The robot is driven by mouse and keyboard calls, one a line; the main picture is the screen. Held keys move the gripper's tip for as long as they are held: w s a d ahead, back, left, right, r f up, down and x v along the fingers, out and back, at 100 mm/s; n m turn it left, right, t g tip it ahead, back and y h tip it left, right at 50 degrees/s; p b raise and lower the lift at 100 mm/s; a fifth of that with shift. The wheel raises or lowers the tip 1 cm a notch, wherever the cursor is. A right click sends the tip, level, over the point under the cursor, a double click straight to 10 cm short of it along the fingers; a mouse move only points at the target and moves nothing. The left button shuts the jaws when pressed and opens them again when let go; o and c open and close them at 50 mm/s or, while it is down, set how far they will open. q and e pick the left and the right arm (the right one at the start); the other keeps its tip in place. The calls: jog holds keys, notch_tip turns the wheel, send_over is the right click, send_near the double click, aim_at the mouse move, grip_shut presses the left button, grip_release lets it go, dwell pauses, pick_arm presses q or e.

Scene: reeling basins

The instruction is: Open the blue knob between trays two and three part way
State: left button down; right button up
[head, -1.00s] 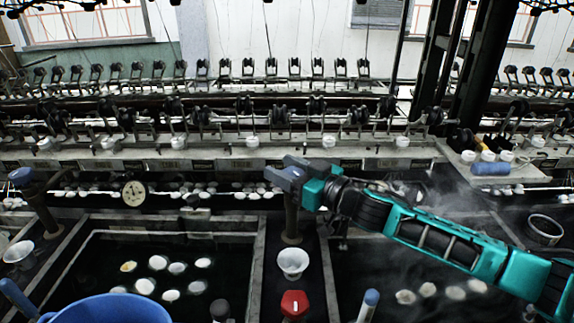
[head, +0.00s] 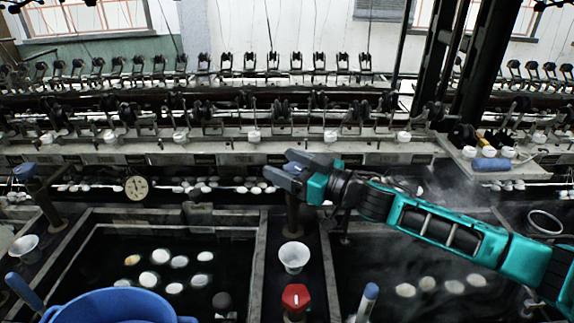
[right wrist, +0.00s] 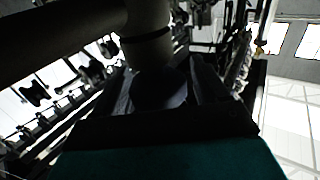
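My right gripper (head: 280,163) is at the top of the brown post (head: 293,217) on the divider between two dark water basins. Its grey fingers lie around the place where the post's knob is, so the knob is mostly hidden in the head view. In the right wrist view a dark rounded knob (right wrist: 160,90) sits between the two fingers, below a thick pipe-like post (right wrist: 148,35). The view is too dark to show whether the fingers press on it. The knob's turn cannot be read. My left gripper is not in view.
A white cup (head: 294,257) and a red knob (head: 295,298) stand on the divider before the post. Another blue-topped post (head: 25,173) is at the left. A blue basin (head: 115,305) is in front. Cocoons float in both basins, and steam rises at the right.

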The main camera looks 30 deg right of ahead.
jog(key=shift+s, duration=0.15)
jog(key=v, duration=1.2)
jog(key=shift+s+d, duration=0.25)
